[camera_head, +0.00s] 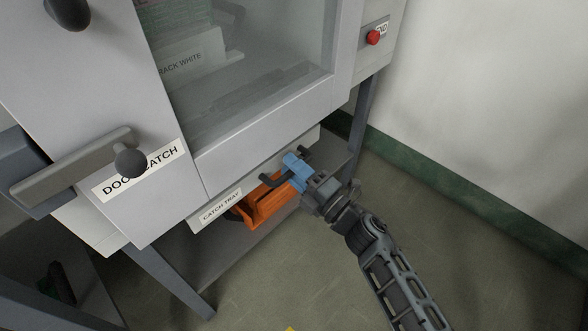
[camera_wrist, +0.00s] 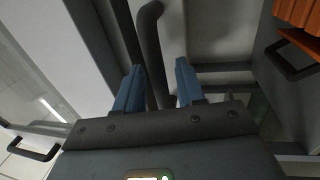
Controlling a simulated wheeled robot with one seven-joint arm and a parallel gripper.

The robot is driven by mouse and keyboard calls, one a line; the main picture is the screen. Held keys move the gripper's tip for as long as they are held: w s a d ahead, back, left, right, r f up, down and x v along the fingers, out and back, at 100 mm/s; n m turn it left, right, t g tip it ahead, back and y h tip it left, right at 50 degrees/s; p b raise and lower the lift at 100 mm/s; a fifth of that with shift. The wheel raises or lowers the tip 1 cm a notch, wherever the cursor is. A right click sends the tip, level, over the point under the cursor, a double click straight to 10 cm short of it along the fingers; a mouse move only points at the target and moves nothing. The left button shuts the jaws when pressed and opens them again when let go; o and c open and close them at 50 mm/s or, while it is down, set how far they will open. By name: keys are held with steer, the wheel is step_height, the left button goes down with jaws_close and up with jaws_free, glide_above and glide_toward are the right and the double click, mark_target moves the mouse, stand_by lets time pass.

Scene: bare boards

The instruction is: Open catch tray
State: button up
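The catch tray (camera_head: 221,206) is a light grey front with a "CATCH TRAY" label, low under the cabinet's window in the head view. A dark bar handle (camera_head: 268,182) stands out from it. My gripper (camera_head: 291,166) has blue fingers and is at this handle, covering part of it. In the wrist view a dark curved bar (camera_wrist: 152,50) runs between the two blue fingers of my gripper (camera_wrist: 158,85), with gaps visible beside it. The fingers are apart and do not appear closed on the bar. The tray front appears close under the cabinet; any small gap behind it is hard to see.
An orange bin (camera_head: 262,208) sits just below the tray. A door latch bar (camera_head: 75,165) with a dark knob is at left. A red button (camera_head: 373,37) is at upper right. Cabinet legs (camera_head: 168,280) stand below. The floor at right is clear up to the wall.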

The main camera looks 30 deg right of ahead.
steer(key=shift+c, duration=0.5)
jaws_close()
steer(key=shift+s, duration=0.15)
steer(key=r+p+v, duration=0.1)
steer(key=r+v, duration=0.1)
steer(key=v, duration=1)
steer(key=r+p+v, duration=0.2)
steer(key=v, duration=1)
steer(key=shift+s+d+r, duration=0.2)
steer(key=shift+s, duration=0.25)
steer(key=shift+o, duration=0.5)
jaws_free()
